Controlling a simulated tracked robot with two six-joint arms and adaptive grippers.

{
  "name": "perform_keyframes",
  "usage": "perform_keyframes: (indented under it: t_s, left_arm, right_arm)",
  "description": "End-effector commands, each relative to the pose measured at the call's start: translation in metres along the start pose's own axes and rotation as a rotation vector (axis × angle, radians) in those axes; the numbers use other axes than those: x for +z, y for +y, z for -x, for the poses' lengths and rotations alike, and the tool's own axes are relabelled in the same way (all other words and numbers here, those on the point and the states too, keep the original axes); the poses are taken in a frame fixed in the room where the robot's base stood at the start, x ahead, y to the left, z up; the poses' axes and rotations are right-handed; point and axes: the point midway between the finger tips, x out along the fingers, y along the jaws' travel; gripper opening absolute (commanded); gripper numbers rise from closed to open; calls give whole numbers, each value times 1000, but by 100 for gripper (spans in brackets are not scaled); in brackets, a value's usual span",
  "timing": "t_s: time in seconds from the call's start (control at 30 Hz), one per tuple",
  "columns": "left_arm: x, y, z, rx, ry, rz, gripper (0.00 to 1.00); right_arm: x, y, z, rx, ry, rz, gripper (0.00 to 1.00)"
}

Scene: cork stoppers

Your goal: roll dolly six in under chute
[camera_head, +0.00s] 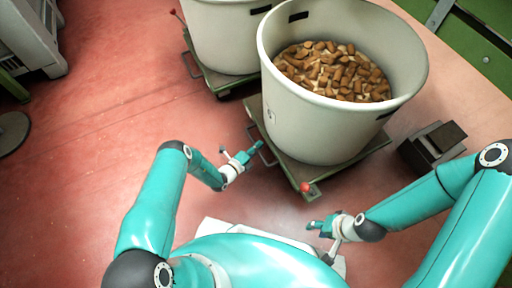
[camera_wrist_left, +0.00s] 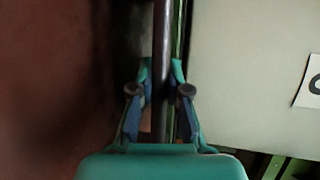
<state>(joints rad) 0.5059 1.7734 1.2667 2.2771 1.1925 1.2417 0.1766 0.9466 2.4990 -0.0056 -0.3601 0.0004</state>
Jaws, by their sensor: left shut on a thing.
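A green dolly (camera_head: 338,171) carries a large pale bin (camera_head: 320,133) filled with cork stoppers (camera_head: 335,72). A white label on the bin's side is too small to read, and only its edge shows in the left wrist view. My left gripper (camera_head: 254,149) is at the dolly's handle on its left side. In the left wrist view the dark handle bar (camera_wrist_left: 160,60) runs between its fingers, and the gripper is shut on it. My right gripper (camera_head: 314,226) is in front of the dolly, below its red knob (camera_head: 305,187), apart from it. No chute is clearly visible.
A second pale bin (camera_head: 225,40) on another green dolly (camera_head: 222,82) stands close behind, to the left. A dark pedal-like block (camera_head: 432,146) is on the floor at right. Green panels (camera_head: 480,50) line the top right.

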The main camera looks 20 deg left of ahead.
Motion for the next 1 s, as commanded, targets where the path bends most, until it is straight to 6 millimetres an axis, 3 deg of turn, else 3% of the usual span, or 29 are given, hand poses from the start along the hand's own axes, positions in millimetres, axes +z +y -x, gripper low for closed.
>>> perform_keyframes:
  t_s: [0.07, 0.1, 0.23, 0.67, 0.83, 1.0]
  left_arm:
    - [0, 0, -3, 3, 3, -4, 0]
    - [-1, 0, -3, 3, 3, -5, 20]
    - [-1, 0, -2, 1, 3, -4, 41]
    - [0, 0, 6, 1, 2, -1, 41]
    - [1, 0, 28, 2, 0, 0, 41]
    - [2, 1, 64, 3, -2, 2, 41]
  right_arm:
    - [0, 0, -1, 0, 0, 0, 40]
    - [0, 0, -1, 0, 0, 0, 40]
    - [0, 0, -1, 0, 0, 0, 40]
    - [0, 0, 0, 0, 0, 0, 40]
    - [0, 0, 0, 0, 0, 0, 40]
    - [0, 0, 0, 0, 0, 0, 40]
